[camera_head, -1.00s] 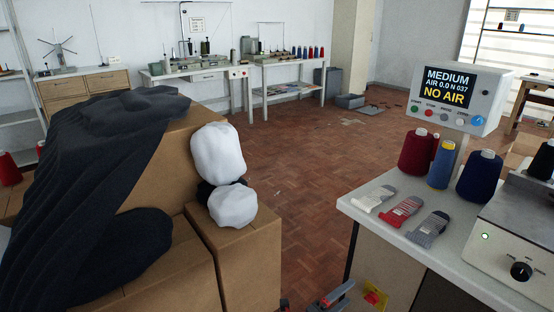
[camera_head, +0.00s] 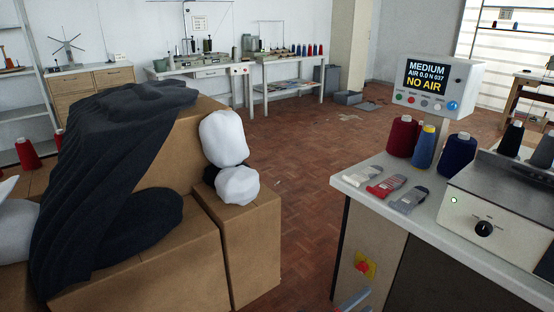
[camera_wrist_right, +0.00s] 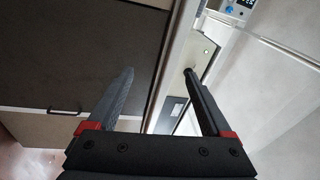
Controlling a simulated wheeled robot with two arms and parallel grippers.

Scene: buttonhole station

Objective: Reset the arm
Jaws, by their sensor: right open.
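My right gripper (camera_wrist_right: 158,72) is open in the right wrist view, its two dark fingers apart with nothing between them. Each finger has a red part at its base. In the head view, only a small part of the right gripper (camera_head: 354,300) shows at the bottom edge, in front of the bench cabinet. The white bench (camera_head: 345,182) stands to the right. My left gripper is not in view.
Cardboard boxes (camera_head: 140,270) with dark cloth (camera_head: 100,170) and white bundles (camera_head: 223,138) stand left. The floor between is clear.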

